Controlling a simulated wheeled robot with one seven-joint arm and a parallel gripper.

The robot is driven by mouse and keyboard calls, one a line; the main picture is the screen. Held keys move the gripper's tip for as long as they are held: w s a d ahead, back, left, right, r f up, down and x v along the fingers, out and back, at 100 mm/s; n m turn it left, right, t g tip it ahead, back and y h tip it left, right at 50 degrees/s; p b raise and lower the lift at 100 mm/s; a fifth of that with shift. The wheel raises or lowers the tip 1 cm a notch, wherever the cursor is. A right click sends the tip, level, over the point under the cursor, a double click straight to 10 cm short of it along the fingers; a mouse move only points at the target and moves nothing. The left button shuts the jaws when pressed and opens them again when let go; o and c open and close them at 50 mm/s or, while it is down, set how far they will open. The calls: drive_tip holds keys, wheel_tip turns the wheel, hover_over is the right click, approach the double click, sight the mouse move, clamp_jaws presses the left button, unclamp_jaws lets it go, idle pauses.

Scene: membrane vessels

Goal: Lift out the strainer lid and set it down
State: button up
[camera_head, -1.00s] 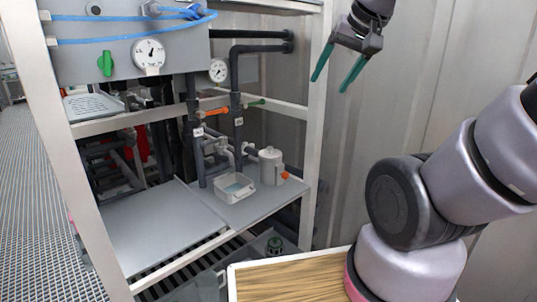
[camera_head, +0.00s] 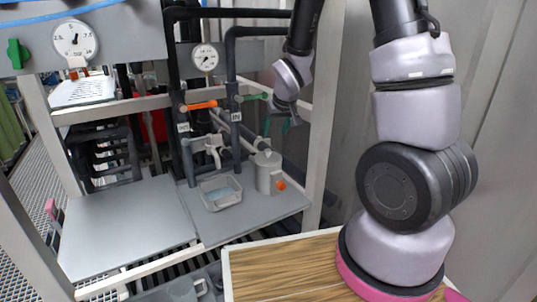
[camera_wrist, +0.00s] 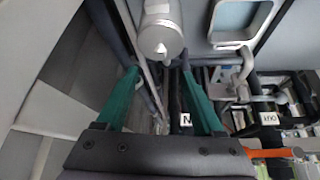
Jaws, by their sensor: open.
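The strainer vessel (camera_head: 268,178) is a pale grey cylinder with an orange knob low on its right side. It stands upright on the right part of the grey shelf. Its lid (camera_head: 266,158) sits on top with a small knob. In the wrist view the vessel (camera_wrist: 162,14) shows at the top middle, with the lid (camera_wrist: 161,42) facing the camera. My gripper (camera_head: 276,127) is above and slightly behind the vessel in the head view, apart from it. Its green fingers (camera_wrist: 160,72) are spread open and empty, and the vessel appears just beyond the fingertips.
A clear-walled tray (camera_head: 221,193) stands left of the vessel. Dark pipes (camera_head: 178,100) with orange and green valve handles rise behind. A frame post (camera_head: 322,130) stands close to the right of my gripper. The left shelf plate (camera_head: 125,225) is bare. A wooden tabletop (camera_head: 285,270) lies in front.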

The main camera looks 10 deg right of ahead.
approach(268, 150)
drive_tip(key=x, duration=0.3)
drive_tip(key=shift+s+f, duration=0.15)
drive_tip(key=shift+f, duration=0.05)
drive_tip(key=shift+w+x, duration=0.25)
drive_tip(key=shift+x, duration=2.5)
drive_tip(key=shift+r, duration=0.15)
clamp_jaws()
